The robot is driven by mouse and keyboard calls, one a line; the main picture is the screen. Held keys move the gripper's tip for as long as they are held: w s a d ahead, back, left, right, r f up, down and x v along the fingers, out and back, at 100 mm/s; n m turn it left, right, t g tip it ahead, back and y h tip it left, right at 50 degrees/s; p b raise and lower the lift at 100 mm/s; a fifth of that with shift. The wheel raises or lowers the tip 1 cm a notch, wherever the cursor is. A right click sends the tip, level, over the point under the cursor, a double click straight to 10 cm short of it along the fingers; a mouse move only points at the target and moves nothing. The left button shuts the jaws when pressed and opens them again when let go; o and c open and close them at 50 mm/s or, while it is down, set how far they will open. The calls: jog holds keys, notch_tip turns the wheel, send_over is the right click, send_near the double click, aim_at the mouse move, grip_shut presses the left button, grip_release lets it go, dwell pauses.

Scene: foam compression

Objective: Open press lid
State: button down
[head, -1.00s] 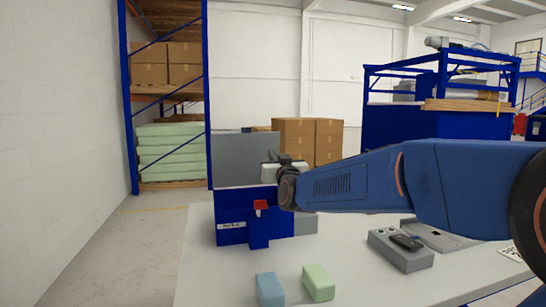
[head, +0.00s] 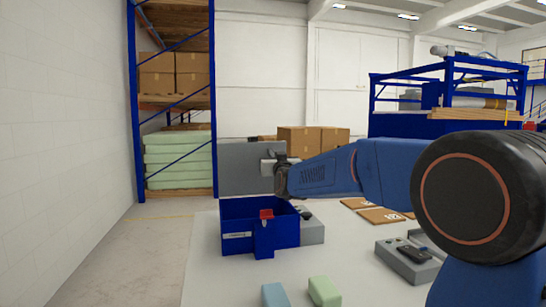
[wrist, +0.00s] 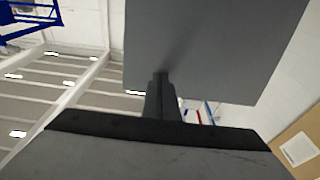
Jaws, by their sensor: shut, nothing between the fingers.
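My gripper (head: 270,164) is at the lid's right edge, above the box. In the wrist view the lid (wrist: 215,45) fills the upper middle, right by my dark gripper fingers (wrist: 162,95). The fingers are shut with nothing held. I cannot tell whether they touch the lid.
A blue foam block (head: 274,295) and a green foam block (head: 324,291) are at the table's front. A grey control box (head: 405,262) stands at right. Tan boards (head: 380,216) lie behind it. The white table (head: 345,250) is clear between the press and control box.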

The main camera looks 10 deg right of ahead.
jog(key=shift+w+r, duration=0.3)
jog(key=shift+w, duration=0.65)
jog(key=shift+w+r, duration=0.3)
jog(key=shift+w, duration=0.65)
jog(key=shift+s, duration=0.15)
